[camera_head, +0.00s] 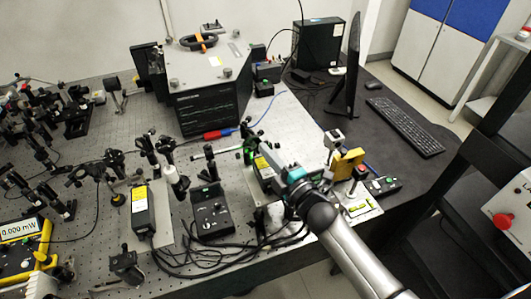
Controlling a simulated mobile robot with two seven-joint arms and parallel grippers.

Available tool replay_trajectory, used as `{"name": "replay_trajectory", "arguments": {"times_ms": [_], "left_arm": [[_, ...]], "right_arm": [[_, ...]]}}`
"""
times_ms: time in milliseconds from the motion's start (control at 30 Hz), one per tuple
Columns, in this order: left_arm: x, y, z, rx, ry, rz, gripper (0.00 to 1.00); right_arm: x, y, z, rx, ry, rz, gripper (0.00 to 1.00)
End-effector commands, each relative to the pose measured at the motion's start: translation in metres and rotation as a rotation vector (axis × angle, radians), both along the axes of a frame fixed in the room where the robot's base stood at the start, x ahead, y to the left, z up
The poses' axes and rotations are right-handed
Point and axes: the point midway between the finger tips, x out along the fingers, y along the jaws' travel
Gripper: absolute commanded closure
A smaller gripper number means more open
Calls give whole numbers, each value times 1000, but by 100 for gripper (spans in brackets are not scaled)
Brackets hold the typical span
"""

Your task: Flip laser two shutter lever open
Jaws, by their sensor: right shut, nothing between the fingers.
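My right arm comes in from the lower right, and its gripper (266,168) is over a black box with a yellow label (263,163), which looks like a laser head. The gripper is shut and holds nothing. The wrist and gripper cover much of this box. A small green glow (248,155) shows at its far left end. I cannot make out the shutter lever or its position. A second black laser-like box with a yellow label (141,207) stands further left on a light plate. My left gripper is not in view.
A black controller box (210,212) with cables lies left of the gripper. A yellow block (347,163) stands to its right. A large white-topped instrument (208,75) is at the back. Optics posts crowd the left. The dark desk has a monitor (347,75) and keyboard (405,127).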

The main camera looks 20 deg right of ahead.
Motion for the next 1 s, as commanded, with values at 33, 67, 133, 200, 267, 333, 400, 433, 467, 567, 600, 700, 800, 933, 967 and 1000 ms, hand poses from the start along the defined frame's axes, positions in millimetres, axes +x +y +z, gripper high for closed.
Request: {"name": "replay_trajectory", "arguments": {"times_ms": [33,67,133,200,267,333,400,433,467,567,600,700,800,933,967,1000], "left_arm": [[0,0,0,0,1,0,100],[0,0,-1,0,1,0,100],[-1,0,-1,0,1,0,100],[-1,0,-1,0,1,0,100],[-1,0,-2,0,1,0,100],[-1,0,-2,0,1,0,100],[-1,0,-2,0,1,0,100],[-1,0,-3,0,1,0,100],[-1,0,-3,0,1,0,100],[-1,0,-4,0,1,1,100],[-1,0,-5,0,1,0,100],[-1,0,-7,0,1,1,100],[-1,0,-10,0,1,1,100],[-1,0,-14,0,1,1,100],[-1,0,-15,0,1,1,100],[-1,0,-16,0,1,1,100]], "right_arm": [[0,-1,0,7,1,0,100],[0,-1,0,11,1,0,100],[0,-2,0,24,1,0,100],[0,-2,0,38,2,0,100],[0,-3,0,49,2,0,100],[0,-4,0,63,2,0,100],[0,-5,0,78,3,0,100],[0,-5,0,86,3,0,100],[0,-6,0,95,3,0,100],[0,-8,0,136,6,-1,100],[0,-9,0,157,6,-1,100],[1,-13,0,221,8,-1,100],[1,-18,-1,304,10,-1,100],[1,-24,-3,428,16,-1,100],[1,-26,-3,455,15,-1,100],[1,-28,-4,494,17,-1,100]]}}
